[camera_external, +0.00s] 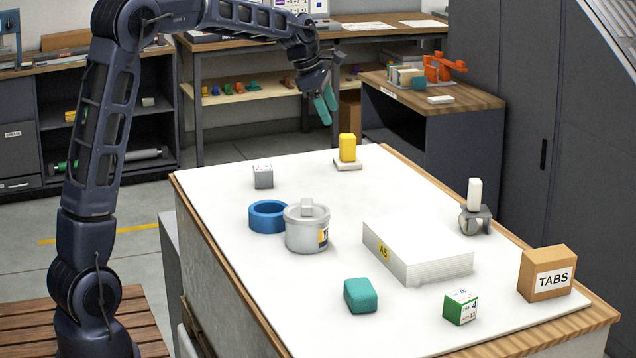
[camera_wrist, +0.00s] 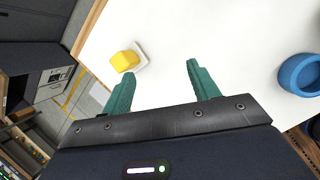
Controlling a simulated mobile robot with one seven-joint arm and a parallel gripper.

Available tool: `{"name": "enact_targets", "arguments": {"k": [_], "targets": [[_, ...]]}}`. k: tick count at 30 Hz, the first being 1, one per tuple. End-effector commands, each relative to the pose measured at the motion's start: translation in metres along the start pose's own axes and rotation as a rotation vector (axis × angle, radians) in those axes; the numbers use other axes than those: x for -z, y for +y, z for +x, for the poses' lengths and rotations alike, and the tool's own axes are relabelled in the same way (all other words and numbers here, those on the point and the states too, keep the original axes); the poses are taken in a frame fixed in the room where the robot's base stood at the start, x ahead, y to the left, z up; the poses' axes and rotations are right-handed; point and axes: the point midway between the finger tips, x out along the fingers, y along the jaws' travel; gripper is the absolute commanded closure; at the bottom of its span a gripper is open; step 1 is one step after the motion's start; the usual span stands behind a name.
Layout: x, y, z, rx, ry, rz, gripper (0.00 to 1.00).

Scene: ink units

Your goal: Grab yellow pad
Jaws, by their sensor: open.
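The yellow pad (camera_external: 347,148) is a small upright yellow block. It stands on a white base (camera_external: 348,164) near the far edge of the white tabletop. In the wrist view the yellow pad (camera_wrist: 125,61) shows beyond the left fingertip, with its white base (camera_wrist: 141,52) beside it. My gripper (camera_external: 325,106) has teal fingers and hangs above and a little left of the pad in the external view. In the wrist view my gripper (camera_wrist: 161,70) is open, with nothing between its fingers.
On the table (camera_external: 215,190) are a grey cube (camera_external: 263,177), a blue ring (camera_external: 268,217), a grey tub (camera_external: 307,234), a paper stack (camera_external: 420,252), a teal block (camera_external: 360,296), a green-white cube (camera_external: 460,307), a TABS box (camera_external: 546,273) and a white-topped stand (camera_external: 475,220).

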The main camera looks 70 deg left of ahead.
Motion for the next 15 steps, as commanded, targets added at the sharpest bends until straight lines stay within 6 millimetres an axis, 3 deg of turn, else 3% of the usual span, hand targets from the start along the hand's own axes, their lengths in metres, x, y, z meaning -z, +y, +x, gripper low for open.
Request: {"name": "enact_targets", "arguments": {"k": [1,6,10,15], "targets": [[0.005,0.019,0.011,0.0,0.002,-0.077,0.4],[0.015,0.064,0.035,-0.004,-0.001,-0.298,0.4],[0.021,0.082,0.045,-0.005,-0.004,-0.391,0.4],[0.023,0.088,0.053,-0.005,-0.005,-0.429,0.4]]}}
